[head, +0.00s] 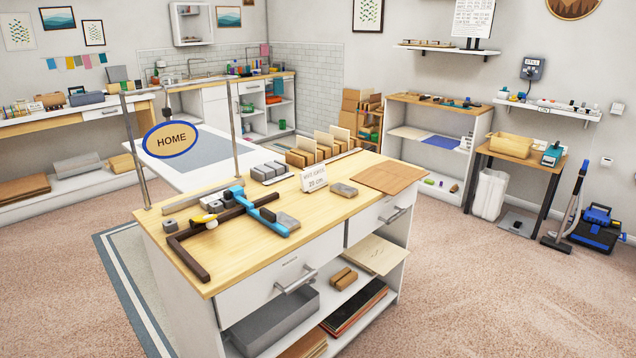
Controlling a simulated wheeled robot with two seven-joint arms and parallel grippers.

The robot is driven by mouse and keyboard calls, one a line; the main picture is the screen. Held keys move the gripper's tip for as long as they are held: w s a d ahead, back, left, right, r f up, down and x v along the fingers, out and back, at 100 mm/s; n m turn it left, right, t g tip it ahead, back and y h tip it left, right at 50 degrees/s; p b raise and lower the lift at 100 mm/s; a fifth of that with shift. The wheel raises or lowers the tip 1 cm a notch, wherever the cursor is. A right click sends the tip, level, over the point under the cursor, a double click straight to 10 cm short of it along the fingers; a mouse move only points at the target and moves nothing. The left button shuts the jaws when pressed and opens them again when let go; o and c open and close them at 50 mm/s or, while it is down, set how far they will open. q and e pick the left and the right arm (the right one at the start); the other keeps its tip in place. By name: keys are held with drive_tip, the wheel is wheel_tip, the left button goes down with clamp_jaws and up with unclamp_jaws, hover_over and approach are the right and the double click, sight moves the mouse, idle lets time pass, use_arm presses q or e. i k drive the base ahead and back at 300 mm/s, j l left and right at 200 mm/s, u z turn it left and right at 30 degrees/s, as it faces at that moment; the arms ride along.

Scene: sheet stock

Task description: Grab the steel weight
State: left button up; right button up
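Several grey metal-looking blocks lie on the wooden top of the workbench (300,208), and I cannot tell for certain which is the steel weight. A flat grey block (344,189) lies alone right of the small sign. A row of grey blocks (269,171) sits near the back edge. Small dark grey pieces (197,224) lie at the left, beside a yellow-and-white item (207,219). Another grey block (287,221) lies by the end of the blue bar. Neither of my grippers is in view.
A dark brown L-shaped bar (188,258) and a blue T-shaped bar (262,211) lie on the bench's left part. A small sign (314,179), wooden dividers (322,146) and a brown sheet (387,177) stand or lie farther back and right. Carpet (500,270) is clear at right.

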sight(284, 220)
drive_tip(key=i+j+z, duration=0.2)
drive_tip(key=j, duration=0.6)
drive_tip(key=i+j+z, duration=0.2)
drive_tip(key=j, duration=0.6)
drive_tip(key=i+j+z, duration=0.2)
drive_tip(key=j, duration=0.7)
drive_tip(key=i+j+z, duration=0.2)
drive_tip(key=j, duration=0.65)
drive_tip(key=j+z, duration=0.2)
drive_tip(key=j, duration=0.7)
